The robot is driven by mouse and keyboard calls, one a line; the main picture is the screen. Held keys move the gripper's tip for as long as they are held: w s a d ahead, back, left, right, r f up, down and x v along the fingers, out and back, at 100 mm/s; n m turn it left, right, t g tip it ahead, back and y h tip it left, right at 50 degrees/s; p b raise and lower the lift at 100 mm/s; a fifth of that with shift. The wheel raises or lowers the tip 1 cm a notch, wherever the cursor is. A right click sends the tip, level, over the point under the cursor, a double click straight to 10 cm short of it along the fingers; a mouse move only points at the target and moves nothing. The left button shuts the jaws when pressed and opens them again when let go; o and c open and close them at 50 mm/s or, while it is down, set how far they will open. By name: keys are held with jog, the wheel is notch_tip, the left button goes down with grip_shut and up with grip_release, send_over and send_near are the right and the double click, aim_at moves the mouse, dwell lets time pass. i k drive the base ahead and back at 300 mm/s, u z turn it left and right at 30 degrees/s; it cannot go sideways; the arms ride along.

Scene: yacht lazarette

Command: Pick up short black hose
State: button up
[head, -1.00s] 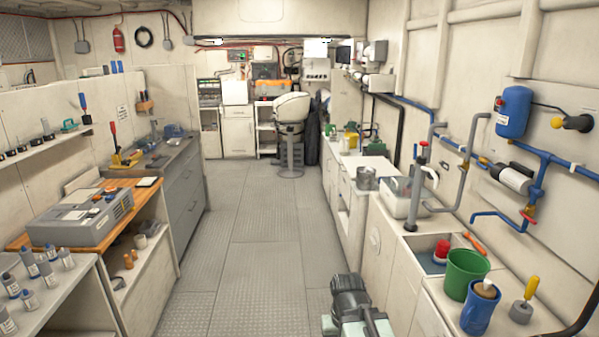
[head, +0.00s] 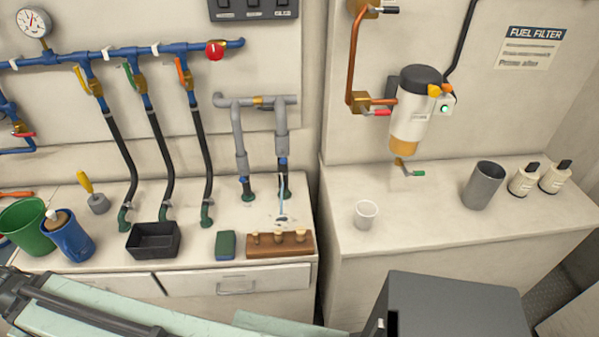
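Three black hoses hang from valves on a blue wall pipe down to green fittings on the counter: a left one (head: 121,148), a middle one (head: 159,148) and a right one (head: 204,148). I cannot tell which of these is the short black hose. Pale liquid shows by the right piece. My gripper is not in view; part of my arm crosses the bottom left.
The counter holds a green bucket (head: 25,228), blue container (head: 66,235), black tray (head: 153,240), green sponge (head: 225,245) and wooden rack (head: 279,245). The right counter (head: 428,215) holds a white cup (head: 366,213) and grey cup (head: 482,186). A fuel filter (head: 413,115) is above.

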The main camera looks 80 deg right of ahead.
aim_at(283, 170)
jog(key=z, duration=0.05)
jog(key=k, duration=1)
jog(key=u, duration=0.5)
